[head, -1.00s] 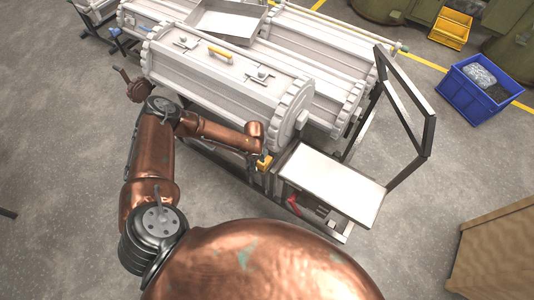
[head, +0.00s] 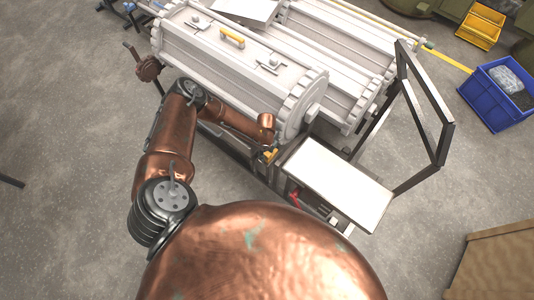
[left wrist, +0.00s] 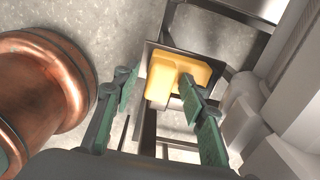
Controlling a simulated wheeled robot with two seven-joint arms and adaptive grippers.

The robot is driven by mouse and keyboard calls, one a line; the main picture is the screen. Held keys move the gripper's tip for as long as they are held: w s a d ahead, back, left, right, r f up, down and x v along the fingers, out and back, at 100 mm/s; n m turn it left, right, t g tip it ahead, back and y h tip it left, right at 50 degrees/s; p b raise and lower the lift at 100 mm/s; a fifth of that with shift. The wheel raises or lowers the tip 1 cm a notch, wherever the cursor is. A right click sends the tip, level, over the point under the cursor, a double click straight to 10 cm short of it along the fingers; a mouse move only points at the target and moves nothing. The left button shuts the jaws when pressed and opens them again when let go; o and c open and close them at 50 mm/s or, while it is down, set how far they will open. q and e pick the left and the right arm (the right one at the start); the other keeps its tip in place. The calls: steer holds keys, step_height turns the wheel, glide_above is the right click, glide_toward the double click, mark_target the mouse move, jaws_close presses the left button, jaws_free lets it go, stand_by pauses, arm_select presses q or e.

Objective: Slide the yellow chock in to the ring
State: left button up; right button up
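The yellow chock (left wrist: 163,77) is a blocky piece in a dark square holder in the left wrist view. It also shows small in the head view (head: 270,154), just below the near end of the front barrel. My left gripper (left wrist: 157,88) is open, with green-padded fingers; its right fingertip overlaps the chock in the picture. I cannot tell whether it touches. In the head view the fingers are mostly hidden below the copper wrist. A pale toothed ring (head: 303,104) circles the barrel's near end, close above the chock. My right gripper is out of view.
The pale barrel (head: 225,65) lies beside my left arm, another behind it. A white-topped stand (head: 335,182) is right of the chock, with a dark upright frame (head: 446,128) beyond. A blue crate (head: 492,110) and wooden box (head: 497,262) stand right.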

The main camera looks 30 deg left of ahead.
arm_select(q)
steer(key=c, duration=0.6)
jaws_close()
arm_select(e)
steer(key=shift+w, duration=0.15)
